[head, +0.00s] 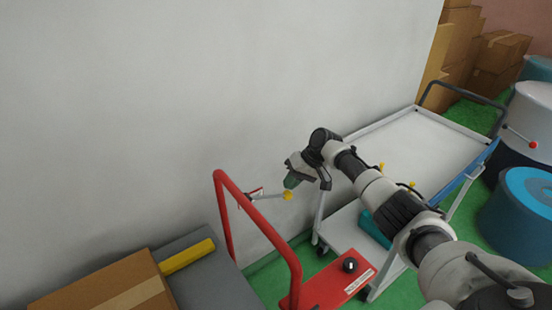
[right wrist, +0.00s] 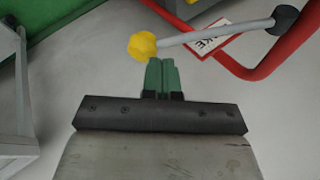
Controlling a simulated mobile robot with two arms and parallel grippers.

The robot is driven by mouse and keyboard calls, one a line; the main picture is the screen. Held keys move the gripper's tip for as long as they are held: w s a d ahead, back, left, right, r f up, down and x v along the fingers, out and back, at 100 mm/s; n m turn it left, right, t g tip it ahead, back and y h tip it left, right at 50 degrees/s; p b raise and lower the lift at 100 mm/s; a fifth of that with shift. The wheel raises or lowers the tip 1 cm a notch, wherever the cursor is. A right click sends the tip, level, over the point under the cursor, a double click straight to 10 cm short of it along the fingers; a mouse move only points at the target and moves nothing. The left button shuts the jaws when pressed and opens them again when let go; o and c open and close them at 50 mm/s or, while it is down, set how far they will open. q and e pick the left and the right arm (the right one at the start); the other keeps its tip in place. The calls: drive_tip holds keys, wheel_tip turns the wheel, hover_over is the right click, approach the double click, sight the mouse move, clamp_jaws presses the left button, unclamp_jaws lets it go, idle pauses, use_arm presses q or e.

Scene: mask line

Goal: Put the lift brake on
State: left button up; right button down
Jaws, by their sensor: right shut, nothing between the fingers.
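The brake lever is a thin grey rod (head: 268,199) with a yellow knob (head: 287,196) at its end, fixed to the red handle frame (head: 223,200) of the lift. In the right wrist view the rod (right wrist: 220,33) runs from a black pivot (right wrist: 287,19) to the yellow knob (right wrist: 142,46), past a label (right wrist: 216,38) reading partly "KE". My right gripper (head: 291,183) is shut and empty, its green fingertips close to the knob. In the right wrist view the fingertips (right wrist: 162,62) lie just beside the knob; I cannot tell whether they touch it. My left gripper is not in view.
A white cart (head: 418,138) stands to the right behind my right arm. A cardboard box (head: 105,287) and a yellow bar (head: 187,256) are at lower left. The white wall (head: 200,80) is close behind.

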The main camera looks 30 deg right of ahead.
drive_tip(key=shift+a+f+b, duration=0.2)
drive_tip(key=shift+f+b, duration=0.15)
drive_tip(key=shift+f, duration=0.3)
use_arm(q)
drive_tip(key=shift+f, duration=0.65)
use_arm(e)
drive_tip(key=shift+s+f, duration=0.1)
drive_tip(key=shift+s+a+f, duration=0.1)
drive_tip(key=shift+s+f, duration=0.05)
drive_tip(key=shift+f, duration=0.1)
drive_tip(key=shift+r, duration=0.1)
drive_tip(key=shift+a+r+p, duration=0.1)
drive_tip(key=shift+r+p, duration=0.25)
drive_tip(key=r+p, duration=0.2)
drive_tip(key=w+r+p, duration=0.1)
drive_tip(key=shift+a+r+p, duration=0.2)
drive_tip(key=shift+r+p, duration=0.15)
drive_tip(key=shift+r, duration=0.05)
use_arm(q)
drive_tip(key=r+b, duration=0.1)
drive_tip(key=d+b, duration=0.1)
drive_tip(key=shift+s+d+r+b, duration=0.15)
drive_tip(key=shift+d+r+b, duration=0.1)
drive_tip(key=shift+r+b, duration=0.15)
use_arm(e)
drive_tip(key=v, duration=1)
drive_tip(key=shift+d, duration=0.55)
